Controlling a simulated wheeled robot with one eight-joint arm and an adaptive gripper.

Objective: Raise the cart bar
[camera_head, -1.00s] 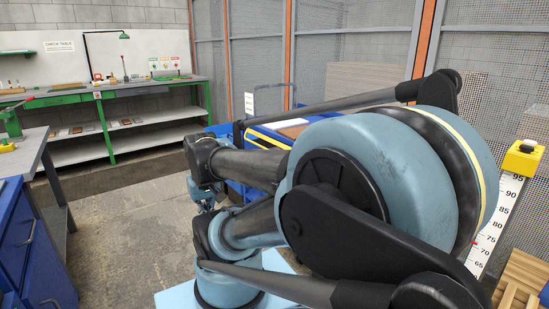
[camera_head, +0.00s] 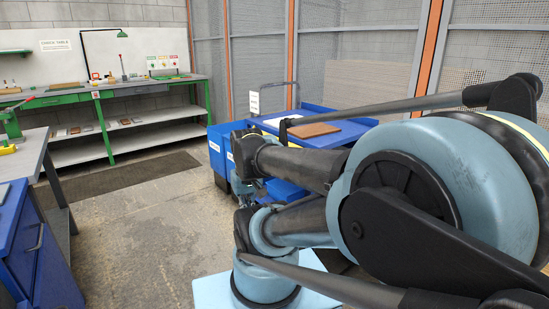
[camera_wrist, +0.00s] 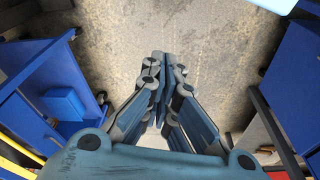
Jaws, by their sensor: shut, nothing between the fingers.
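A blue cart or bin unit (camera_head: 341,137) stands behind my arm in the head view, with a brown board (camera_head: 314,130) lying on its top. A thin grey upright frame (camera_head: 274,84) with a white label rises behind it; I cannot tell whether this is the cart bar. My gripper (camera_wrist: 160,56) is shut and empty in the wrist view, pointing over bare floor. In the head view my gripper (camera_head: 246,190) hangs low in front of the blue unit, partly hidden by my arm. A yellow bar (camera_wrist: 18,152) shows at the lower left of the wrist view.
Blue structures flank my gripper at the left (camera_wrist: 35,75) and right (camera_wrist: 292,80) in the wrist view. A green-framed check table (camera_head: 110,95) stands along the back wall. A blue cabinet (camera_head: 40,250) is at the near left. The floor (camera_head: 150,220) between is clear.

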